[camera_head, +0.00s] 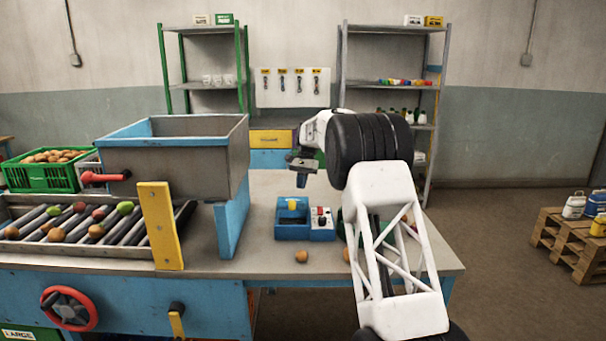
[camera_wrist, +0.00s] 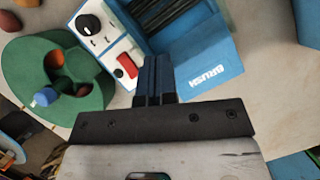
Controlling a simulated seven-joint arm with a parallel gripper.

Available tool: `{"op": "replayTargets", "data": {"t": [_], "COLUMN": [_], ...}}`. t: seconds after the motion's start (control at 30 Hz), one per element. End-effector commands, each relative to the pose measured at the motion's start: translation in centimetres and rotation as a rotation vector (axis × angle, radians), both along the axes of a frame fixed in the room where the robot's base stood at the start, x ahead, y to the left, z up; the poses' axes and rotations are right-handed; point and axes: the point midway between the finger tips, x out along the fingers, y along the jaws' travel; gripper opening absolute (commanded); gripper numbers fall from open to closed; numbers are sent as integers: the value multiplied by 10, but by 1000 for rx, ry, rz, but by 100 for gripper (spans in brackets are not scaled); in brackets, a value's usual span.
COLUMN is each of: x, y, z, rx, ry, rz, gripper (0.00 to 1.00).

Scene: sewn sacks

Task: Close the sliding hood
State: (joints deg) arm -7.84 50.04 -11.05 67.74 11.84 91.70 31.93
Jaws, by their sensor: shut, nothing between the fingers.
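A large grey box with a blue rim (camera_head: 172,157) stands over the roller bed at the left of the bench. I cannot tell for certain whether this box is the sliding hood. A small blue unit (camera_head: 292,222) stands right of it, and its side reads BRUSH in the wrist view (camera_wrist: 208,70). Its top is open there, showing dark strips inside. My gripper (camera_head: 301,180) is above the small unit, apart from the grey box. Its fingers (camera_wrist: 152,68) are together and empty.
Rollers (camera_head: 95,232) carry several potatoes. A yellow upright plate (camera_head: 160,225) stands before the grey box. A control box with a red switch (camera_head: 321,223) adjoins the blue unit. A green holed piece (camera_wrist: 95,95) lies beside it. A loose potato (camera_head: 301,256) is near the bench's front edge.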

Motion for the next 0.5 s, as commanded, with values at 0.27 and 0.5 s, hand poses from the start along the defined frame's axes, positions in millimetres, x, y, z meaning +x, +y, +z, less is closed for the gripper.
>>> {"op": "replayTargets", "data": {"t": [0.27, 0.5], "x": [-23, -40], "y": [10, 19], "z": [-19, -20], "rx": [0, 0], "ry": [-1, 0], "rz": [0, -1], "gripper": [0, 0]}}
